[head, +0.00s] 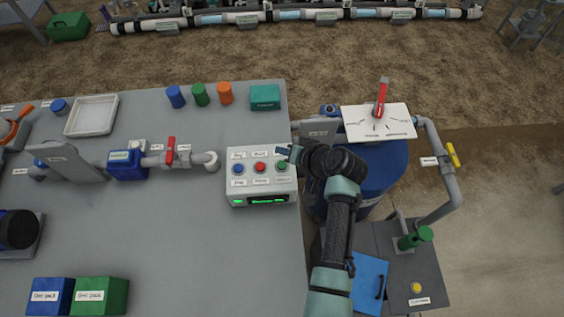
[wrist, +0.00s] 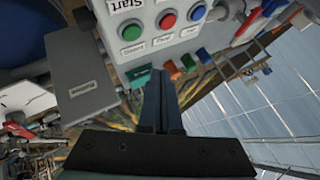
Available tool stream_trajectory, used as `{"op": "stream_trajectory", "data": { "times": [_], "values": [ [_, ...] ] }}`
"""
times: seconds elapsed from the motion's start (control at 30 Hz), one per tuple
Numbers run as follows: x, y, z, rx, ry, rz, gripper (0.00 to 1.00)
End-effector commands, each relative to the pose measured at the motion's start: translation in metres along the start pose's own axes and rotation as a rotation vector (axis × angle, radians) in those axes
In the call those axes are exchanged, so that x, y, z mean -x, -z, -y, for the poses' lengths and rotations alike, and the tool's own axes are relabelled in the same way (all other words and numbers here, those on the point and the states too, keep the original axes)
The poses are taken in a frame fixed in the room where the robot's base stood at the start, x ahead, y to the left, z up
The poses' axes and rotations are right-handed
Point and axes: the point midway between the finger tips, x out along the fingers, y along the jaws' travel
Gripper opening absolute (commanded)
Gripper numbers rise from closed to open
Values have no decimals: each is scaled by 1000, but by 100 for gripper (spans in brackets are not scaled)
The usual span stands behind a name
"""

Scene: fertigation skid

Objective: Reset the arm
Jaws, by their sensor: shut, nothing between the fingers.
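My gripper (head: 284,151) is at the end of my arm, by the top right corner of a pale control box (head: 236,190). In the wrist view the two dark fingers (wrist: 162,90) are together with nothing between them. The box carries a blue button (head: 238,169), a red button (head: 260,167) and a green button (head: 281,167), with labels and a lit green display (head: 267,200). In the wrist view the red button (wrist: 165,19) and green button (wrist: 131,29) show beyond the fingers. I cannot tell whether the fingertips touch the box.
Blue, green and orange caps (head: 225,93) and a teal box (head: 265,97) stand behind the control box. A pipe with a red-handled valve (head: 170,150) runs to its left. A blue drum (head: 382,175) with a dial plate (head: 399,124) is right of my gripper.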

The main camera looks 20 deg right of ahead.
Motion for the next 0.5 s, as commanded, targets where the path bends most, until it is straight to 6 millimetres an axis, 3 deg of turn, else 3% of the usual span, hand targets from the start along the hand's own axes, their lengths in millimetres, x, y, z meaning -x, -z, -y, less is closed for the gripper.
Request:
{"op": "stream_trajectory", "data": {
  "times": [0.4,0.5],
  "values": [
    [0,0,0,0,0,0,0],
    [5,18,9,36,-9,-37,0]
  ]
}}
